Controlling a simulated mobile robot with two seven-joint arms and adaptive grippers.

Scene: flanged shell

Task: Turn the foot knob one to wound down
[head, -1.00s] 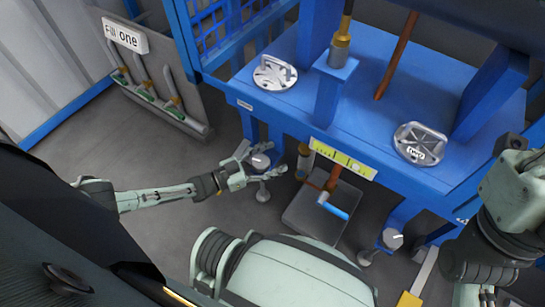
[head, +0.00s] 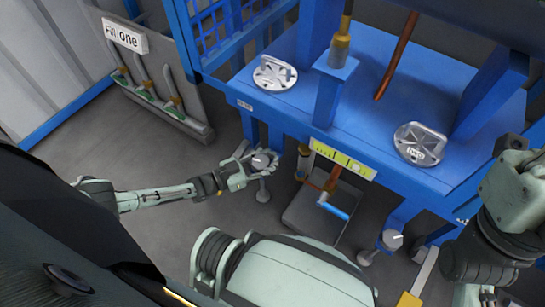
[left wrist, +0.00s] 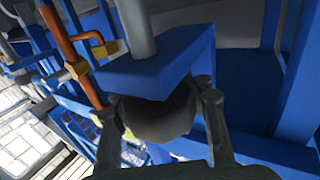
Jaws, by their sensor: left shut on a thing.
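The left foot knob (head: 261,161), a small grey knob on a post with a round foot, sits under the front left corner of the blue frame. My left gripper (head: 255,164) has its fingers around this knob and is shut on it. In the left wrist view the dark rounded knob (left wrist: 160,115) sits between the two fingertips, with a blue plate and a grey post beyond it. A second foot knob (head: 392,239) stands under the frame's right side, apart from my grippers. My right arm is at the right edge; its gripper is not clear.
The blue frame (head: 310,110) carries two round silver flanged plates (head: 275,73), (head: 420,144). A grey tray (head: 312,218) with a blue-handled valve (head: 333,206) lies below. A rack with a "Fill one" sign (head: 124,36) stands at the left. Grey floor is clear between them.

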